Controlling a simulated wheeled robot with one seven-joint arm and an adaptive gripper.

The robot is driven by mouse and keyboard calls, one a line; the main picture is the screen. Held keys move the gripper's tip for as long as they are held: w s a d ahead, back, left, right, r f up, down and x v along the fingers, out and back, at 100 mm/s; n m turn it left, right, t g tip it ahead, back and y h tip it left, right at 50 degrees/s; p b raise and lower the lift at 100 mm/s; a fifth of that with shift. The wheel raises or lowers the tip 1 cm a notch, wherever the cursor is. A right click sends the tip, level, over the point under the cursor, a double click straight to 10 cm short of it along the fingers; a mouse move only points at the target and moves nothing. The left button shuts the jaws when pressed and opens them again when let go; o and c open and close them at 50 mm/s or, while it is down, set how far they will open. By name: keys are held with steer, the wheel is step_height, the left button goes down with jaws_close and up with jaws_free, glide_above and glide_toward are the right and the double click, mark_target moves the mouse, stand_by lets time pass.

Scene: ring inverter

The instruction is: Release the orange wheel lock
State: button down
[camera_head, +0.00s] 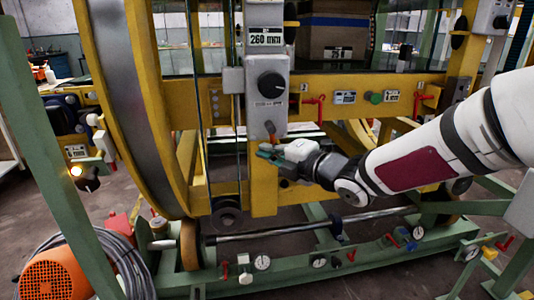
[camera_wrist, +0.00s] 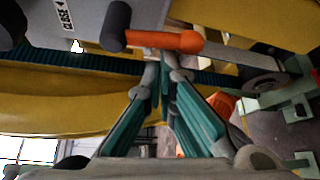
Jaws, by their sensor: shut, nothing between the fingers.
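An orange lever (camera_head: 270,129) hangs at the lower end of a grey control box (camera_head: 267,88) on the yellow wheel frame. In the wrist view the orange lever (camera_wrist: 165,41) lies across the top, with a dark grey cylindrical end at its left. I cannot tell for sure that this lever is the wheel lock. My gripper (camera_head: 264,152), with teal fingers, is just below the lever in the head view. In the wrist view the fingers of my gripper (camera_wrist: 166,76) come together, empty, below the lever in the picture. Contact with the lever is not visible.
A large yellow ring (camera_head: 175,185) stands at the left. A yellow crossbeam (camera_head: 340,97) carries red handles and a green knob. An orange motor (camera_head: 52,276) and coiled grey cable (camera_head: 120,260) lie at lower left. A green base frame (camera_head: 330,270) runs below.

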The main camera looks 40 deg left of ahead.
steer(key=w+d+n+h, duration=0.1)
steer(key=n, duration=0.1)
steer(key=w+n+t+h, duration=0.1)
steer(key=n+h, duration=0.1)
steer(key=w+d+r+n+t+h+b, duration=0.1)
steer(key=n+h, duration=0.1)
steer(key=shift+d+n, duration=0.3)
steer(key=shift+n, duration=0.1)
steer(key=shift+w, duration=0.1)
stand_by(0.5)
steer(key=shift+f, duration=0.1)
stand_by(0.3)
steer(key=s+d+r+b, duration=0.1)
steer(key=s+d, duration=0.4)
steer(key=d, duration=0.2)
steer(key=shift+s+d, duration=0.25)
steer(key=shift+s, duration=0.15)
